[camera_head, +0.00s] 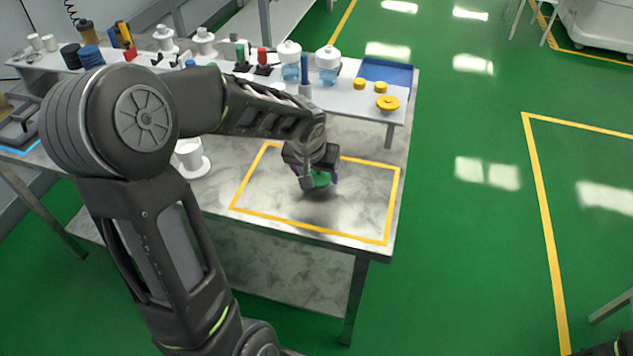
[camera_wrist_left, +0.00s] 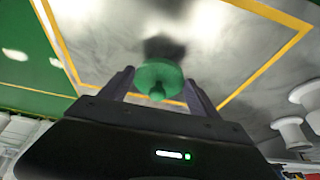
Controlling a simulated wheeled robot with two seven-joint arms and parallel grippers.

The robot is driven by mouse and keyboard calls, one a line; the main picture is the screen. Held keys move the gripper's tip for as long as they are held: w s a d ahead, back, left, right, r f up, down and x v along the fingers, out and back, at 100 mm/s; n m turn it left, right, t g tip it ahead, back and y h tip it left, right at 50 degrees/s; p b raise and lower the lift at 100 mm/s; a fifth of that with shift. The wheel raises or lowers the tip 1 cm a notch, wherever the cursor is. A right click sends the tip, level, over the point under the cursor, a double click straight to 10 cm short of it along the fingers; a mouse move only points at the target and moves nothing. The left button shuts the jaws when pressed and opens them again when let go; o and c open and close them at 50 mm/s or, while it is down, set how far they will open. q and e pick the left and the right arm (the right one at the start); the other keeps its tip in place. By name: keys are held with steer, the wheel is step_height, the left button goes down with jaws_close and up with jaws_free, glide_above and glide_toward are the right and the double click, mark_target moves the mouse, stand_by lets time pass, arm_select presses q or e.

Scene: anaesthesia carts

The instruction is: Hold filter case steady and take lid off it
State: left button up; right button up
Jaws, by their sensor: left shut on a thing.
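My left gripper (camera_head: 319,178) is over the marble-patterned table, inside the yellow taped rectangle. It is shut on a green round piece (camera_head: 321,179), mostly hidden by the gripper in the head view. In the left wrist view the green piece (camera_wrist_left: 158,75) is a disc with a small knob, between the two fingers. Its dark shadow falls on the table, and the piece looks raised above the surface. I cannot tell whether it is the lid alone or the filter case with its lid. No separate case body shows.
A raised shelf (camera_head: 345,99) along the table's back holds bottles, yellow round pieces (camera_head: 387,103) and a blue tray (camera_head: 386,72). The rectangle's visible surface is otherwise clear.

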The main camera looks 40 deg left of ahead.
mark_target(316, 180)
arm_select(q)
steer(key=shift+f, duration=1.9)
steer(key=shift+f+b, duration=0.15)
steer(key=shift+b, duration=0.2)
steer(key=o, duration=1.5)
steer(key=shift+o, duration=0.2)
steer(key=shift+r, duration=0.5)
steer(key=v, duration=1.1)
steer(key=shift+s+r, duration=0.15)
steer(key=shift+s, duration=0.05)
